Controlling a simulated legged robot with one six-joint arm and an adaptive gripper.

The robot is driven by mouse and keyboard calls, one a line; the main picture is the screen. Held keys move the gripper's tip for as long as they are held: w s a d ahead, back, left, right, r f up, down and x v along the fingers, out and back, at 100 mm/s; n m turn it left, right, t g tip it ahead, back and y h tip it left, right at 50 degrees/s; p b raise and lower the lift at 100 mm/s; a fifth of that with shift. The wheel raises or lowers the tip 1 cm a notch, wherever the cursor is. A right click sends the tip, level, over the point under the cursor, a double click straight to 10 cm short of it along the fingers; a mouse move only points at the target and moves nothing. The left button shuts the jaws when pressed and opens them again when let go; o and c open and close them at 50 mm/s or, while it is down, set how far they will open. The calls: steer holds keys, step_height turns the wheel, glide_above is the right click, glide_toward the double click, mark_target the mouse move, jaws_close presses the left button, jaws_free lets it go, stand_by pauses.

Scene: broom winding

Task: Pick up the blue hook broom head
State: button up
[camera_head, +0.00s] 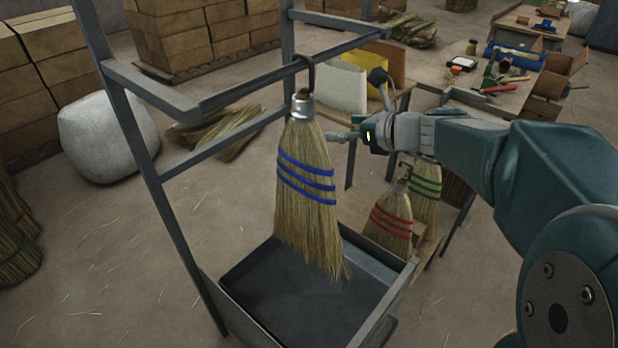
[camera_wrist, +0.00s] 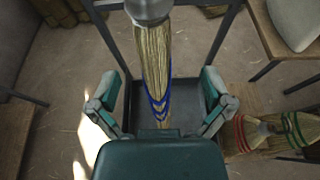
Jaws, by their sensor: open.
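The blue-banded broom head (camera_head: 308,190) hangs upright by a dark hook from the bar of a metal rack. It has a silver collar and straw bristles with several blue bands. My gripper (camera_head: 357,108) is just right of its collar in the head view, open and empty. In the wrist view, the fingers of my gripper (camera_wrist: 160,105) are spread apart, with the broom head (camera_wrist: 152,60) showing between them. The hook is out of the wrist view, and the lower bristles are hidden there behind my gripper's body.
A dark tray (camera_head: 290,290) is below the broom. The rack's uprights and bar (camera_head: 250,85) surround it. Red-banded (camera_head: 392,215) and green-banded (camera_head: 425,185) broom heads are at the right, below my arm. A cluttered workbench (camera_head: 500,97) stands behind.

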mark_target(313, 126)
steer(key=x, duration=0.4)
steer(key=shift+a, duration=0.15)
steer(key=shift+a+r+x, duration=0.1)
steer(key=shift+a+x, duration=0.05)
steer(key=shift+x, duration=1.2)
steer(key=shift+a+r+x, duration=0.1)
steer(key=shift+a+x, duration=0.05)
steer(key=shift+x, duration=1.2)
steer(key=shift+s, duration=0.25)
steer(key=c, duration=1.4)
